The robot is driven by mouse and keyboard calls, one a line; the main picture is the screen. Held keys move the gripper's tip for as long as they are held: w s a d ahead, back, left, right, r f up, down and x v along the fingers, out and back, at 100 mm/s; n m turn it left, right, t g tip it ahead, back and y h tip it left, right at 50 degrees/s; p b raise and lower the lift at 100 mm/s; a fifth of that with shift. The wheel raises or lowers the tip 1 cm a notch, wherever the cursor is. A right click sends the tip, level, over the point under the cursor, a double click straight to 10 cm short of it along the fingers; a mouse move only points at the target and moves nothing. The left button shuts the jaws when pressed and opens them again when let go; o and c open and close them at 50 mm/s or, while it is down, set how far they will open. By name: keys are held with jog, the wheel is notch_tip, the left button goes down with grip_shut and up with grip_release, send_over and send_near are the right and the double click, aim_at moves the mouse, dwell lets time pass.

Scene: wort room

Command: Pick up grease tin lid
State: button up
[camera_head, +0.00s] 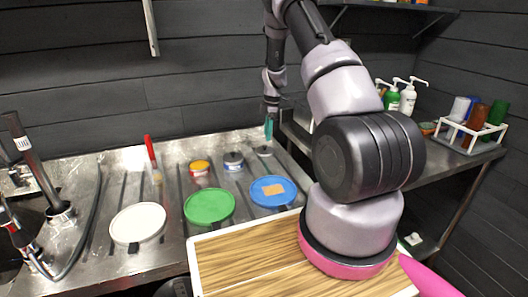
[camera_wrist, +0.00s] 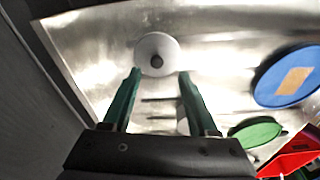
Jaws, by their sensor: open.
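A small round silver-grey lid (camera_head: 264,151) with a knob lies on the metal counter, near its right end. I take it for the grease tin lid. In the wrist view it is a pale disc (camera_wrist: 157,45) with a dark knob at its centre. My gripper (camera_head: 268,130) points down just above it, its teal fingers apart. In the wrist view the open gripper (camera_wrist: 157,75) has nothing between its fingers, and the lid shows just beyond the fingertips, roughly centred between them. The exact height above the lid is hard to tell.
A grey-and-blue tin (camera_head: 233,162) and a red-and-yellow tin (camera_head: 199,168) stand left of the lid. Blue (camera_head: 273,200), green (camera_head: 209,206) and white (camera_head: 138,223) discs lie in front. A red-handled brush (camera_head: 151,158) stands further left. A dark wall rises behind the counter.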

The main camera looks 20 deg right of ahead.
aim_at(265, 146)
jog(key=f, duration=0.5)
jog(key=shift+w+a+f, duration=0.3)
jog(key=shift+w+a, duration=0.05)
jog(key=shift+a, duration=0.05)
jog(key=shift+c, duration=0.3)
grip_shut()
